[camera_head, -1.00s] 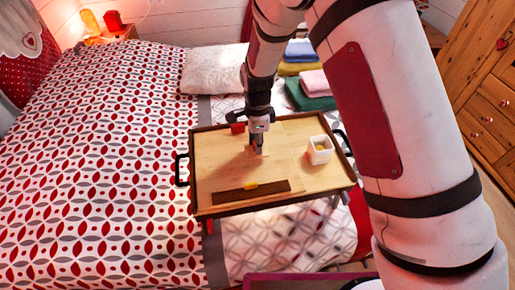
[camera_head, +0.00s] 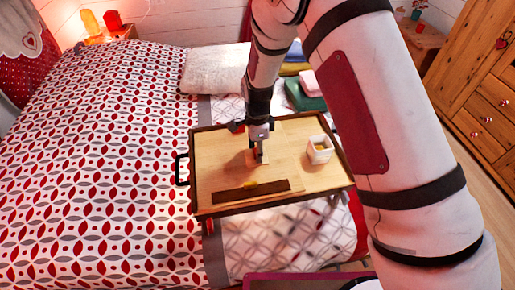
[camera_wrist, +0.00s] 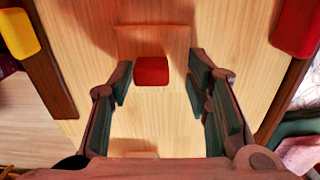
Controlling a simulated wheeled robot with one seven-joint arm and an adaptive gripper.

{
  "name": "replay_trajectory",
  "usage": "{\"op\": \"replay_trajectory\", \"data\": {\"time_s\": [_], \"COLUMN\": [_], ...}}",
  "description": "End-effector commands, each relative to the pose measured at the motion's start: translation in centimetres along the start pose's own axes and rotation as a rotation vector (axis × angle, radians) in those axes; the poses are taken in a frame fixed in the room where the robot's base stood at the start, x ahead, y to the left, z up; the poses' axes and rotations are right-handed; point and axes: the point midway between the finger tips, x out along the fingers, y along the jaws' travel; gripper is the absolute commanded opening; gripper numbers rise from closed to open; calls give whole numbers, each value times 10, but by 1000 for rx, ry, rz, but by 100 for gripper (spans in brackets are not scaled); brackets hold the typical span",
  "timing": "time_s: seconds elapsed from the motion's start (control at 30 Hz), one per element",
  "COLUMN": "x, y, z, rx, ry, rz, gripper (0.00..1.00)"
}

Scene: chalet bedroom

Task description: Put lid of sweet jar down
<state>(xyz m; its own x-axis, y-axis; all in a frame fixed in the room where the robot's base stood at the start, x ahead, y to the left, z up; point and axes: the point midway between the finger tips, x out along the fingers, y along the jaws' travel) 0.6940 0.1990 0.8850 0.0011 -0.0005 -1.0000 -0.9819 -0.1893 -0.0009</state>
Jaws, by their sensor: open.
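The white sweet jar (camera_head: 320,150) stands uncovered on the right part of the wooden bed tray (camera_head: 215,160), with something yellow inside. My gripper (camera_head: 262,160) points down over the tray's middle, left of the jar. In the wrist view my gripper (camera_wrist: 160,75) is open, with its two fingers apart on either side of a small red block (camera_wrist: 152,71). This looks like the knob of the jar's lid. Faint edges of a pale wooden square (camera_wrist: 155,28) show around it, likely the lid lying on the tray. I cannot tell whether the fingers touch anything.
The tray has raised dark rims and stands over the patterned bed (camera_head: 100,150). The tray's left part is clear.

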Motion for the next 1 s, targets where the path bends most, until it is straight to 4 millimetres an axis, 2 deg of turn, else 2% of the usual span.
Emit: {"op": "replay_trajectory", "data": {"time_s": [0.17, 0.5, 0.7, 1.0], "x": [-15, -82, -111, -123], "y": [-2, -2, -1, 0], "z": [0, 1, 0, 0], "rx": [0, -1, -1, 0], "ry": [-1, -1, -1, 0], "rz": [-4, -5, -3, 0], "gripper": [44, 44, 44, 44]}}
